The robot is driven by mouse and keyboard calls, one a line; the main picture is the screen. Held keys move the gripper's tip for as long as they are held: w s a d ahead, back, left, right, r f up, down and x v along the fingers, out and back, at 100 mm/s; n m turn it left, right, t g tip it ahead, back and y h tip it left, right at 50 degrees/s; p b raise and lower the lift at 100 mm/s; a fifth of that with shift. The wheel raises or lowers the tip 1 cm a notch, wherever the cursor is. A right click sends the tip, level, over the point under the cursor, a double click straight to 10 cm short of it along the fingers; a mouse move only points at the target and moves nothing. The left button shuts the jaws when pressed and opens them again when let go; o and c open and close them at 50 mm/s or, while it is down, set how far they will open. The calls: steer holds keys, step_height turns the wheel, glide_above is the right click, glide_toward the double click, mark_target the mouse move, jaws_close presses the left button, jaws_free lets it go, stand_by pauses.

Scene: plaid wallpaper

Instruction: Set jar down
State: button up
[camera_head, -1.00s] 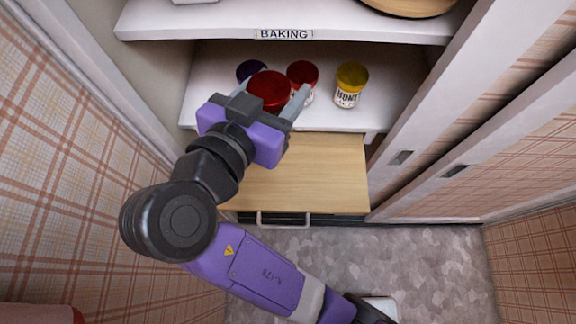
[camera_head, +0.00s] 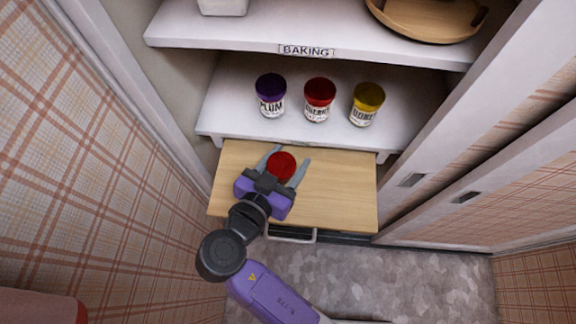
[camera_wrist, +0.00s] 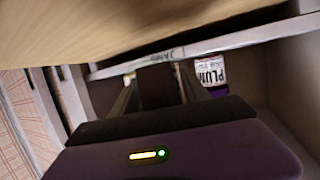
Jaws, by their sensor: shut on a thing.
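A jar with a red lid (camera_head: 281,165) is between the fingers of my gripper (camera_head: 288,158), which is shut on it. My gripper is over the pale wooden pull-out board (camera_head: 340,190), left of its middle. I cannot tell whether the jar's base touches the board; its body is hidden below the lid. In the wrist view the board (camera_wrist: 100,35) fills the top of an upside-down picture, close to my gripper.
On the shelf (camera_head: 225,120) behind the board stand a purple-lidded plum jar (camera_head: 271,96), another red-lidded jar (camera_head: 319,100) and a yellow-lidded jar (camera_head: 366,104). A shelf labelled BAKING (camera_head: 306,51) is above. The board's right half is clear.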

steer(key=shift+f, duration=2)
steer(key=shift+f, duration=0.2)
steer(key=o, duration=1.6)
steer(key=shift+c, duration=0.2)
steer(key=shift+r, duration=0.1)
steer(key=shift+r, duration=0.15)
steer(key=b+v, duration=0.2)
steer(key=v, duration=1)
